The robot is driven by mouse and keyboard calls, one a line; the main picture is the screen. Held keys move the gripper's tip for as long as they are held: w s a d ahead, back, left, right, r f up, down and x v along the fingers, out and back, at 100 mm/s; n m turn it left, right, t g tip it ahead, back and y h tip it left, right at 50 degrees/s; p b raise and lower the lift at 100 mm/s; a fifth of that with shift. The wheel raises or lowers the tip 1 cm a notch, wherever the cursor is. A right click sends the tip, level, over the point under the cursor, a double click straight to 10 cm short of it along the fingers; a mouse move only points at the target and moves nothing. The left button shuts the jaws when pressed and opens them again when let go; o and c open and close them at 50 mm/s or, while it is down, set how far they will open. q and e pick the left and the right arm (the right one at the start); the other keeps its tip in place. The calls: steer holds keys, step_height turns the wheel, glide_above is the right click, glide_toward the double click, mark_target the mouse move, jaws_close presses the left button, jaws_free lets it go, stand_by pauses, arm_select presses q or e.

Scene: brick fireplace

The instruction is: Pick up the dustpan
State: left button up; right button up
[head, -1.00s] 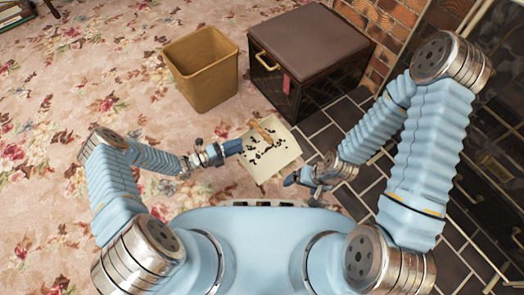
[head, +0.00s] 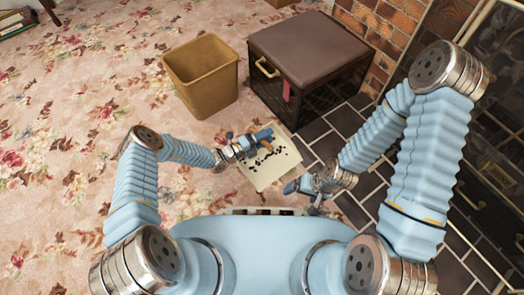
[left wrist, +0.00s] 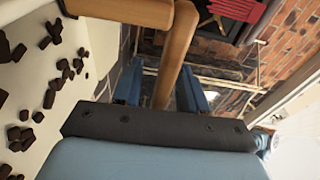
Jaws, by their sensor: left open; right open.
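The cream dustpan (head: 262,176) lies on the floor between my two grippers, with several dark bits scattered on it. Its wooden handle is mostly hidden by my left gripper (head: 264,138) in the head view. In the left wrist view the dustpan's pale pan (left wrist: 95,45) fills the left side, and the brown wooden handle (left wrist: 174,60) runs between the open fingers of my left gripper (left wrist: 160,88). I cannot tell whether the fingers touch it. My right gripper (head: 290,187) is open and empty, just beyond the pan's lower right edge.
A tan bin (head: 203,80) stands on the floral carpet behind the dustpan. A dark chest with a brown lid (head: 310,45) stands to its right, near the brick fireplace. Dark floor tiles lie right of the pan.

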arm_select(q)
jaws_close()
stand_by(1.4)
